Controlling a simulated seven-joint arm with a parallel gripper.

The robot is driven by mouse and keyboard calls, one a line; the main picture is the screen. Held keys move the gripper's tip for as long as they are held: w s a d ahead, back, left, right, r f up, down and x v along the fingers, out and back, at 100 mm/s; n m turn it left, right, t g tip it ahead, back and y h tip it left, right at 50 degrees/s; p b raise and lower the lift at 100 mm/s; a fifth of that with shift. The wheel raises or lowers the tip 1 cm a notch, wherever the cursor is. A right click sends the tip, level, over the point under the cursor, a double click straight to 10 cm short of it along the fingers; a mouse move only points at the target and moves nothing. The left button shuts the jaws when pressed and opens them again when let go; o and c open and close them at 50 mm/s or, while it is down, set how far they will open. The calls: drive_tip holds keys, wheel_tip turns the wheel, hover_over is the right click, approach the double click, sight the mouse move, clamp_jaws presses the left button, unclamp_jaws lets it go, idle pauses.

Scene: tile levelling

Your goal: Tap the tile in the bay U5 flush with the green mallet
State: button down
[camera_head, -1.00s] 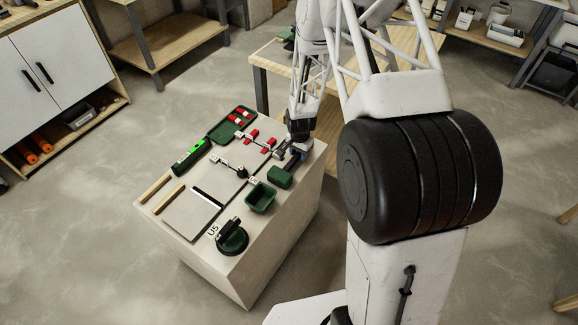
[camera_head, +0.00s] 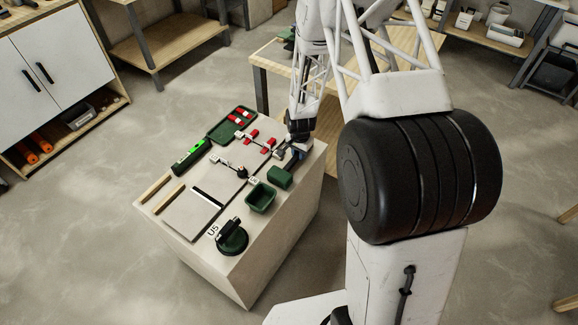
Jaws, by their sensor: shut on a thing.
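My gripper (camera_head: 296,149) is at the right edge of the pale worktop, pointing down. It is shut on what looks like the handle of the green mallet; the fingers and grip are small and partly hidden. The mallet's green block-like head (camera_head: 280,177) is just below and left of the gripper, low over or on the worktop. I cannot tell if it touches. A white label U5 (camera_head: 213,230) lies near the front corner. Pale tiles (camera_head: 190,216) lie left of it. Which tile is in bay U5, and whether it stands proud, is too small to tell.
The worktop (camera_head: 235,272) also holds an open green box (camera_head: 260,197), a round dark green holder (camera_head: 232,239), a level with a bright green display (camera_head: 190,157), a green tray with red pieces (camera_head: 232,125), red clips (camera_head: 252,135), a black bar (camera_head: 207,198) and wooden strips (camera_head: 169,198).

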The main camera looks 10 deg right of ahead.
drive_tip(key=shift+r, duration=0.25)
drive_tip(key=shift+r, duration=3.8)
drive_tip(key=shift+a, duration=0.1)
drive_tip(key=s+a+r+n, duration=0.2)
drive_tip(key=s+a+n, duration=0.2)
drive_tip(key=a+n, duration=0.75)
drive_tip(key=s+a+r+n, duration=0.1)
drive_tip(key=s+a+n, duration=0.35)
drive_tip(key=a, duration=1.35)
drive_tip(key=s+a+r+n+g+y, duration=0.1)
drive_tip(key=s+a+r+n, duration=0.2)
drive_tip(key=s+a+n, duration=1.5)
drive_tip(key=s+a, duration=0.2)
drive_tip(key=a, duration=0.3)
drive_tip(key=shift+s+a+r, duration=0.15)
drive_tip(key=shift+s+a, duration=0.05)
drive_tip(key=shift+a, duration=0.05)
